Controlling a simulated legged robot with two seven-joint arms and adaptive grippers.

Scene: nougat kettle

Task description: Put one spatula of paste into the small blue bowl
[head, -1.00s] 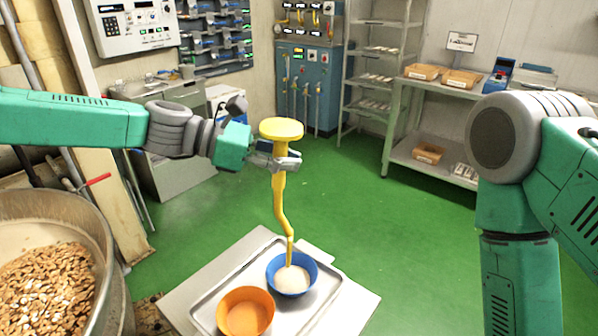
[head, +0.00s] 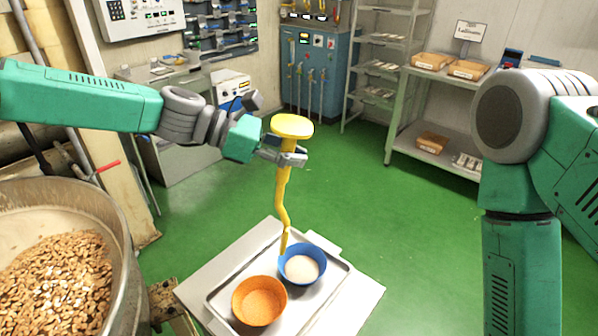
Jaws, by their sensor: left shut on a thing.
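My left gripper (head: 283,152) is shut on the yellow spatula (head: 282,190), below its wide round top. The spatula hangs down with a bent shaft, and its tip is at the left rim of the small blue bowl (head: 303,277). I cannot tell whether the tip touches the rim or is above it. The blue bowl holds pale whitish stuff. An orange bowl (head: 259,314) with orange-tan contents stands in front of it to the left. Both bowls stand on a metal tray (head: 335,281). My right gripper is out of view; only my right arm shows.
The tray lies on a pale stand (head: 362,295). A large metal kettle (head: 120,270) with nuts is at the lower left. A shelf table with boxes (head: 432,142) stands at the back right. Green floor is free between.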

